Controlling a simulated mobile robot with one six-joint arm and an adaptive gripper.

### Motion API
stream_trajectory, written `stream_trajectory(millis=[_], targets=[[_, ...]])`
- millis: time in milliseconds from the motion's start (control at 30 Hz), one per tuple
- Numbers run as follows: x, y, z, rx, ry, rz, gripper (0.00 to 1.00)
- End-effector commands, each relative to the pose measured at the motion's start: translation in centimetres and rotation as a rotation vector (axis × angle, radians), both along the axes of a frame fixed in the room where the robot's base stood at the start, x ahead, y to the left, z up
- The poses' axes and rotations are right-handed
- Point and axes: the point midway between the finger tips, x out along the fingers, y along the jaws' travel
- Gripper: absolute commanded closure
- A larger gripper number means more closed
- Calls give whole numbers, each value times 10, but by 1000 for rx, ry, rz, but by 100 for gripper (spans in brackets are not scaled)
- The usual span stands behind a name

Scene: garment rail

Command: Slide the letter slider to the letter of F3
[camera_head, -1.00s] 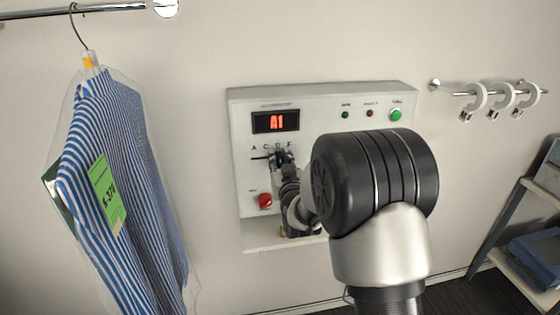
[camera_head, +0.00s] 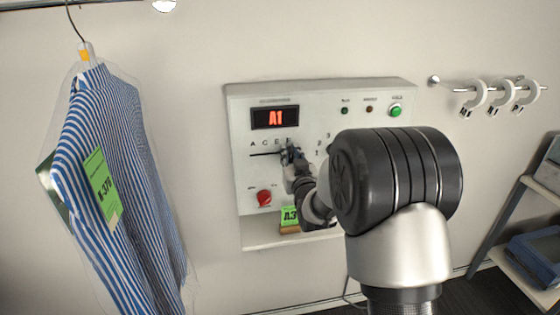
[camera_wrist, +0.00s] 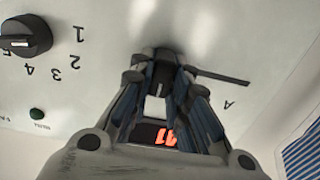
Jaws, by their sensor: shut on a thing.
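The letter slider's dark slot (camera_head: 262,154) runs across the grey-white panel (camera_head: 320,108), below the row of letters starting with A, C, E. In the wrist view my gripper (camera_wrist: 163,72) is shut on the slider knob, which the fingers mostly hide. The bare slot (camera_wrist: 222,77) runs from the fingertips towards the letter A. The red display (camera_head: 275,118) reads A1.
A number dial (camera_wrist: 24,38) is beside my gripper in the wrist view. A red knob (camera_head: 264,197) and a green A3 tag (camera_head: 289,216) are lower on the panel. A striped shirt (camera_head: 125,170) hangs left; hooks (camera_head: 500,97) hang right.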

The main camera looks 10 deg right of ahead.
Motion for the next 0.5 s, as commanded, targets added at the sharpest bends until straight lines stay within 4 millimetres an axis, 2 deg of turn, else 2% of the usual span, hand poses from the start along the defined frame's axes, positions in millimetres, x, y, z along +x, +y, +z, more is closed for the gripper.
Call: stream_trajectory(millis=[67,300,333,500], targets=[[0,-6,0,1,-3,-2,100],[0,-7,1,1,-2,-4,100],[0,-8,1,1,-2,-4,83],[0,-8,1,1,-2,-4,72]])
